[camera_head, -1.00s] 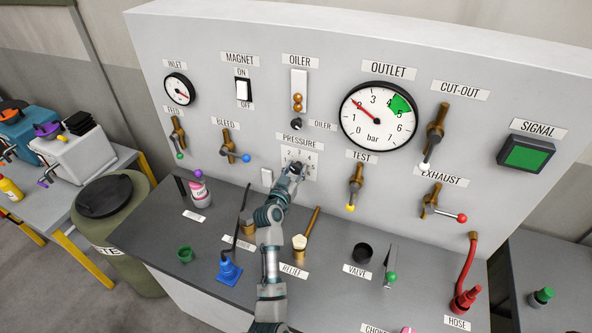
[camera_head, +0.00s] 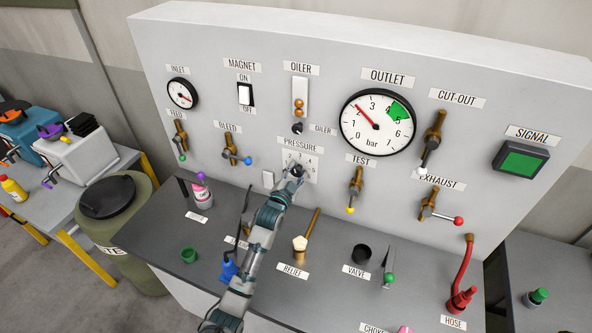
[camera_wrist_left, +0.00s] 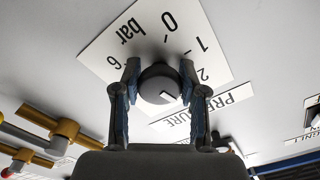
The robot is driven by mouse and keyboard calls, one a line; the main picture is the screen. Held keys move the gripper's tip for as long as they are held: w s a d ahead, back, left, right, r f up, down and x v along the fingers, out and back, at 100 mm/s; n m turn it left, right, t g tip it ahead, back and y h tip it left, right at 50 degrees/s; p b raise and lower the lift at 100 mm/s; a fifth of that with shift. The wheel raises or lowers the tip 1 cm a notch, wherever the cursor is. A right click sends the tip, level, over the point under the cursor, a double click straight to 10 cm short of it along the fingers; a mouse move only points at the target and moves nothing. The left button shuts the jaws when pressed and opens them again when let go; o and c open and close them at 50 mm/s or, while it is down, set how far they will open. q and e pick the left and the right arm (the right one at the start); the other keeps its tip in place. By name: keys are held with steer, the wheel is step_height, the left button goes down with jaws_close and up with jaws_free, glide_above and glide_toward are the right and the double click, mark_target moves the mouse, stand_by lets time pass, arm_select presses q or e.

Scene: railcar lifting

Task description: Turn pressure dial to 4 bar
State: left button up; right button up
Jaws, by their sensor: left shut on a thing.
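The pressure dial has a square white scale plate (camera_head: 312,165) under the PRESSURE label (camera_head: 300,146). My left gripper (camera_head: 294,172) is at the dial and covers much of it in the head view. In the left wrist view the round grey knob (camera_wrist_left: 159,84) sits between the two fingers of my left gripper (camera_wrist_left: 160,82), which are shut on it. A short white mark on the knob points to the lower right. The plate (camera_wrist_left: 112,48) shows 0, 1, 2, 6 and bar; other numbers are hidden. The outlet gauge (camera_head: 378,140) has its red needle near 2. My right gripper is out of view.
The TEST lever (camera_head: 355,188) is right of the dial, and the oiler knob (camera_head: 297,129) is above it.

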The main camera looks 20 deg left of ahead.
arm_select(q)
steer(key=m+p, duration=0.3)
steer(key=m, duration=0.3)
steer(key=m+p, duration=0.1)
steer(key=m, duration=0.3)
steer(key=shift+p, duration=0.3)
steer(key=shift+f+m, duration=0.1)
steer(key=shift+m, duration=0.6)
steer(key=shift+s+d+f, duration=0.1)
steer(key=shift+f, duration=0.05)
steer(key=o, duration=1.1)
steer(key=shift+o, duration=0.2)
steer(key=shift+s+r, duration=0.1)
steer(key=shift+r, duration=0.1)
steer(key=s, duration=1.1)
steer(key=shift+s+d, duration=0.25)
steer(key=shift+d, duration=0.05)
steer(key=shift+f, duration=0.1)
